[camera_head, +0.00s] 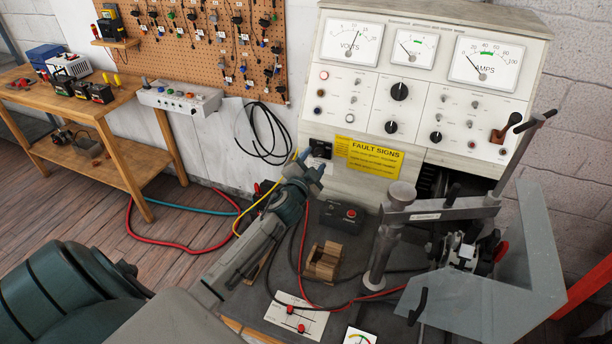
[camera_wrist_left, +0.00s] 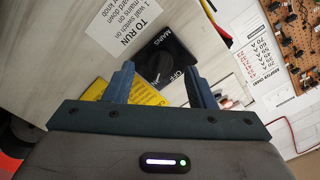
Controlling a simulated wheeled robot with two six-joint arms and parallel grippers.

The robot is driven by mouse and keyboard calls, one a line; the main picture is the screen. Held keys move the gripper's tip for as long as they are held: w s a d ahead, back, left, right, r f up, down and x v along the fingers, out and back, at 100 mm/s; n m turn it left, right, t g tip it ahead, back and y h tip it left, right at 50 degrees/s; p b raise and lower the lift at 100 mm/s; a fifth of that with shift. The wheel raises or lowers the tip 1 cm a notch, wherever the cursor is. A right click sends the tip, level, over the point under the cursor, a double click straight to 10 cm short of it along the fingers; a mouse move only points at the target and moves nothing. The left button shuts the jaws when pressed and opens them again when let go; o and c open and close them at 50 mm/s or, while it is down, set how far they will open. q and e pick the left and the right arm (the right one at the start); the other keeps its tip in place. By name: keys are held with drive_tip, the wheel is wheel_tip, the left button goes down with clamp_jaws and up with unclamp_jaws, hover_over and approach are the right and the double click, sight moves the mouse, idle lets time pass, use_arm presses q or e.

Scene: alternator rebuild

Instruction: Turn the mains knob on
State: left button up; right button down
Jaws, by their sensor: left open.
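The black mains knob (camera_wrist_left: 163,62) sits on a dark plate low on the front of the cream test bench. In the left wrist view its plate reads "MAINS" and "OFF"; I cannot tell clearly where the knob points. In the head view the mains knob (camera_head: 320,148) is just above my left gripper's tips. My left gripper (camera_head: 309,171) is open and empty, its fingers aimed at the panel. In the left wrist view the knob lies ahead, between the two blue-grey fingers (camera_wrist_left: 160,84), apparently not gripped. My right gripper is in neither view.
A yellow "FAULT SIGNS" label (camera_head: 368,157) is right of the knob. Loose cables run near my left arm.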

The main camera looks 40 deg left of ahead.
use_arm(q)
drive_tip(key=b+v, duration=0.3)
drive_tip(key=v, duration=0.6)
drive_tip(key=shift+d, duration=0.1)
